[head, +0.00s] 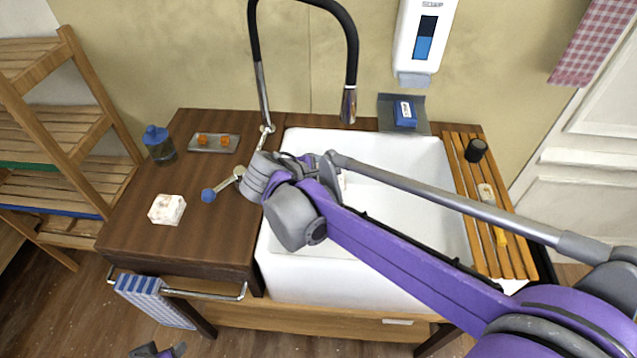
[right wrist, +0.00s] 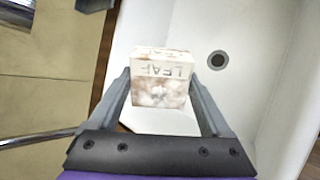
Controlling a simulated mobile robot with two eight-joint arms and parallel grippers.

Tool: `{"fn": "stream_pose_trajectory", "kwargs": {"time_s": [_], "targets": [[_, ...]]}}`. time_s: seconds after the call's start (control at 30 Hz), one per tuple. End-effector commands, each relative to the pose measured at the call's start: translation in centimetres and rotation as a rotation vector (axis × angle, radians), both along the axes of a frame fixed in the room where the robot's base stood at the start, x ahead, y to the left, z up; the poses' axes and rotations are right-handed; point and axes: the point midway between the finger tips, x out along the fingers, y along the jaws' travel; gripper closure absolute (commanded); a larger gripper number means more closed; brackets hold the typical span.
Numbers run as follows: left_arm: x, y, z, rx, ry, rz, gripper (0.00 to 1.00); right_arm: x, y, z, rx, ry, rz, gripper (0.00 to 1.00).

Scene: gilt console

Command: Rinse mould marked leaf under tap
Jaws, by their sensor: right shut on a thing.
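In the right wrist view, the mould marked LEAF (right wrist: 161,92) is a whitish block with brown smears. My right gripper (right wrist: 160,74) is shut on it, one finger on each side. In the head view my right arm reaches across the white sink (head: 400,158) and its wrist mostly hides the mould. The tap (head: 349,105) has a black arched hose and a steel spout pointing down over the back of the sink. No water shows from it. A lever with a blue knob (head: 208,195) is left of my right wrist. A bit of my left gripper (head: 158,351) shows at the bottom edge.
Another smeared white block (head: 167,209) lies on the wooden counter (head: 200,240), with a blue-capped bottle (head: 160,146) and a small tray (head: 213,144) behind. A slatted rack (head: 464,180) holds a brush (head: 493,210) and a dark cup (head: 476,150). A soap dispenser (head: 424,35) hangs above.

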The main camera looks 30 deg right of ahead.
Motion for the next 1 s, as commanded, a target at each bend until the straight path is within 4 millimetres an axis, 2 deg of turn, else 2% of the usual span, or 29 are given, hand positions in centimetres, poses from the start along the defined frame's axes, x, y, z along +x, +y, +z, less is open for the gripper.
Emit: {"fn": "stream_pose_trajectory", "kwargs": {"time_s": [0.6,1.0], "targets": [[-0.3,0.0,-1.0,0.000,0.006,0.000,0.50,2.5,-5.2,-1.2,0.000,0.000,-0.002,0.76],[-0.3,0.0,-1.1,0.000,0.006,0.000,0.50,2.9,-6.0,-1.3,0.000,0.001,0.001,0.76]]}}
